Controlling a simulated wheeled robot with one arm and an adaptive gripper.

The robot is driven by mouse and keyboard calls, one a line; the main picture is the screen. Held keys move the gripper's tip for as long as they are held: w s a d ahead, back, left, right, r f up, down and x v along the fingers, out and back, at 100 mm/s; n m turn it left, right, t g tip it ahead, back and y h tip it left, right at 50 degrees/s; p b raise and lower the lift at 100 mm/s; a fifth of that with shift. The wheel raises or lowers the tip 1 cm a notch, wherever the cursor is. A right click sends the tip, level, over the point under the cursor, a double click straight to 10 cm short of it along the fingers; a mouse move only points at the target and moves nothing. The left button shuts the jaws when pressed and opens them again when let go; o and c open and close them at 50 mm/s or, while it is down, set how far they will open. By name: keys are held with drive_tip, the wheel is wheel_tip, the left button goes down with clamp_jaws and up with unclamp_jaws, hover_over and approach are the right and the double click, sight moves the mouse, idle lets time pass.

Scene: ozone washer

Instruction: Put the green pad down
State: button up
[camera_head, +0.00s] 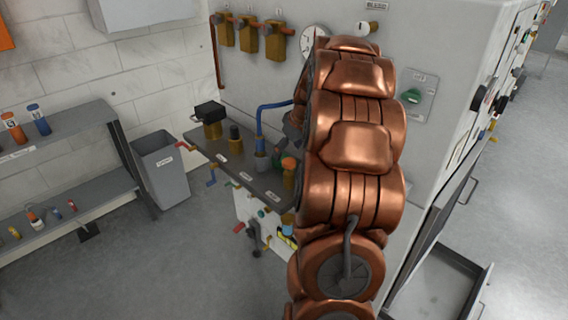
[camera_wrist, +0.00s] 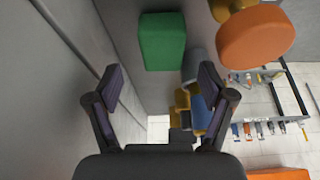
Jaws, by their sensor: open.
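The green pad (camera_wrist: 163,41) is a rounded green block at the top middle of the wrist view. It appears against a grey surface, beside a brass stem with an orange knob (camera_wrist: 256,38). My gripper (camera_wrist: 161,78) is open, its two dark fingers spread wide. The pad lies beyond the fingertips, between their lines, and nothing is between the fingers. My gripper is mostly hidden there. I cannot tell how the pad is supported.
The grey ledge (camera_head: 222,160) carries brass fittings and a blue hose (camera_head: 261,125). The machine's grey wall stands close behind. A grey bin (camera_head: 163,170) and shelves (camera_head: 60,140) with small bottles stand left. An open drawer (camera_head: 437,287) juts out lower right. Floor at lower left is clear.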

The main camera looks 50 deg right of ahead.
sight(283, 157)
drive_tip(key=x, duration=0.5)
drive_tip(key=shift+s+a+p, duration=0.1)
drive_tip(key=shift+a+p, duration=0.05)
drive_tip(key=shift+p, duration=0.15)
drive_tip(key=shift+c, duration=0.3)
drive_tip(key=c, duration=1.1)
drive_tip(key=shift+o, duration=0.2)
